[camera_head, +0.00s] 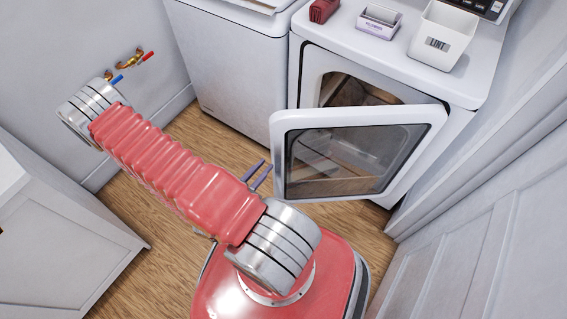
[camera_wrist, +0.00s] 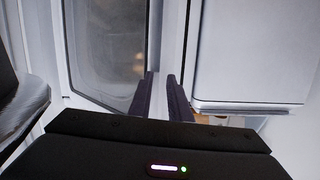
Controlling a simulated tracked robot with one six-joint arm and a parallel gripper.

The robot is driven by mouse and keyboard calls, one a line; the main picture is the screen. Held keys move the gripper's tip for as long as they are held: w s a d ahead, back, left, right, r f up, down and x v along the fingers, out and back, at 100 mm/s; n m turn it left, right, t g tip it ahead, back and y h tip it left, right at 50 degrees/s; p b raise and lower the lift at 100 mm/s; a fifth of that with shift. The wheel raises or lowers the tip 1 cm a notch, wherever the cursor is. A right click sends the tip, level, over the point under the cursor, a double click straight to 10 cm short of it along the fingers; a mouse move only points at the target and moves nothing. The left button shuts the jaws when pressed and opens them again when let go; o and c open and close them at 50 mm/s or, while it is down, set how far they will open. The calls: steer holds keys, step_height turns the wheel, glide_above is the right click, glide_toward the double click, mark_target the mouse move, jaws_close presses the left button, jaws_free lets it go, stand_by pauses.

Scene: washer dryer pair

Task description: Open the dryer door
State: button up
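The white dryer (camera_head: 455,80) stands at the right in the head view. Its door (camera_head: 432,125), with a dark glass window, is swung well out from the front, and the dark drum opening (camera_head: 350,90) shows behind it. My gripper (camera_head: 257,174) is beside the door's free left edge, its two dark fingers apart with nothing visible between them. In the wrist view the fingers (camera_wrist: 160,98) also stand apart, overlapping the door's edge in the picture. The door's window (camera_wrist: 105,45) fills the left there. I cannot tell whether a finger touches the door.
A white washer (camera_head: 235,65) stands left of the dryer. On the dryer sit a lint bin (camera_head: 440,38), a small box (camera_head: 378,22) and a dark red item (camera_head: 323,10). A white cabinet (camera_head: 60,240) is at left, a panelled wall or door (camera_head: 480,230) at right. Wood floor (camera_head: 345,215) shows between.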

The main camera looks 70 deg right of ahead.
steer(key=w+a+r+n+t+y, duration=0.1)
steer(key=w+a+t+y, duration=0.2)
steer(key=w, duration=0.7)
steer(key=w+a+r+n+t+y, duration=0.1)
steer(key=w+a+t+y, duration=0.2)
steer(key=w, duration=0.6)
steer(key=w+a+r+n+t+y, duration=0.4)
steer(key=w+a+r+n+y, duration=0.15)
steer(key=w+a+r, duration=0.7)
steer(key=s+a+r+n+y, duration=0.2)
steer(key=a+r+n, duration=0.1)
steer(key=a+r, duration=0.3)
steer(key=s+a+r+n+y, duration=0.3)
steer(key=a+r+n, duration=0.1)
steer(key=r, duration=0.5)
steer(key=s+r+n+g+h, duration=0.1)
steer(key=s+r+n, duration=0.5)
steer(key=s+r, duration=0.4)
steer(key=s, duration=0.5)
steer(key=shift+s+n, duration=0.25)
steer(key=shift+n, duration=0.1)
